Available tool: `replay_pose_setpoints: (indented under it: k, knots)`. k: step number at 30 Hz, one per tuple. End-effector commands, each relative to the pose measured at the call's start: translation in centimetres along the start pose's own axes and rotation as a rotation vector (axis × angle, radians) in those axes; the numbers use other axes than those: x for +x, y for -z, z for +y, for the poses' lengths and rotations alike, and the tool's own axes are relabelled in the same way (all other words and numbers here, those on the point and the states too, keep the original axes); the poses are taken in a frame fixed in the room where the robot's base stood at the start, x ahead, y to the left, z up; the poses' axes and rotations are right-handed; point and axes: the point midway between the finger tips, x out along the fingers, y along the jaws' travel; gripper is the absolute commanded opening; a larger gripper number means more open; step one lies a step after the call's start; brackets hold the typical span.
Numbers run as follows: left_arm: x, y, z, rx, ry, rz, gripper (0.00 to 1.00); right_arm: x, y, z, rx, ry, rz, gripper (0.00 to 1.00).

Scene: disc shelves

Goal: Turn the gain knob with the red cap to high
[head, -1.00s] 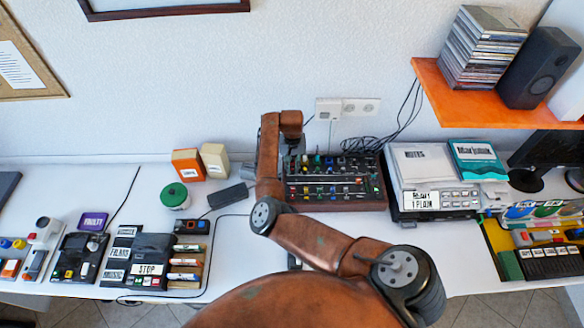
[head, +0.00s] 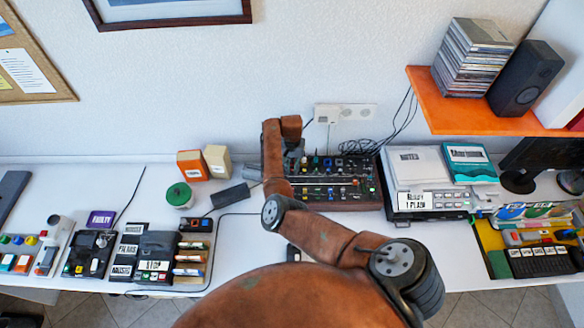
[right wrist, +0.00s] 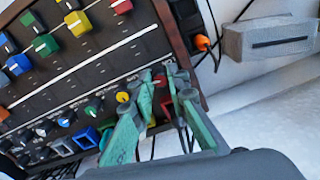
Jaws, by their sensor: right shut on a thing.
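A dark mixer panel (head: 340,185) with wooden sides and rows of coloured knobs lies on the desk, at the back centre of the head view. My right gripper (head: 292,150) is at the panel's far left corner. In the right wrist view its green fingers (right wrist: 163,84) are shut on a knob with a red cap (right wrist: 160,88), close to the panel's edge. The fingers hide most of this knob, so its pointer cannot be read. Another red knob (right wrist: 121,6) shows farther along the panel. My left gripper is not in view.
Close beside the gripped knob is a yellow knob (right wrist: 123,97). A cable with an orange plug (right wrist: 203,42) is at the panel's edge. A grey box (right wrist: 270,40) stands beyond it. In the head view, a device with white covers (head: 418,175) is right of the panel.

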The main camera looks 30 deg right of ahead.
Motion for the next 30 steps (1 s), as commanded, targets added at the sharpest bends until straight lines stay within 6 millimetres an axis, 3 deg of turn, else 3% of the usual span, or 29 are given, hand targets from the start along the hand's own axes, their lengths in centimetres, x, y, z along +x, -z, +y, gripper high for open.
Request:
replay_pose_setpoints:
  k: [5,6,9,19,23,30]
  knots:
    - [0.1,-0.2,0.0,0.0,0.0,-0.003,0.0,-0.1,0.2,0.0,-0.001,0.002,0.006,0.0]
    - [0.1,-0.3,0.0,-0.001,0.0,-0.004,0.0,-0.1,0.2,0.0,-0.001,0.001,0.006,0.17]
    - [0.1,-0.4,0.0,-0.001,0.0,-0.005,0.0,0.0,0.1,0.0,-0.001,0.001,0.005,0.22]
    - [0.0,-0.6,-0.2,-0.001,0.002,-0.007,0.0,-0.5,0.1,0.0,-0.001,0.001,0.005,0.22]
    - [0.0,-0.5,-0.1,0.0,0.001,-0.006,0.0,-2.2,0.2,0.0,0.0,0.001,0.007,0.22]
    - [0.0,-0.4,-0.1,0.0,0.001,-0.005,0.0,-7.3,0.2,-0.1,-0.001,0.001,0.007,0.22]
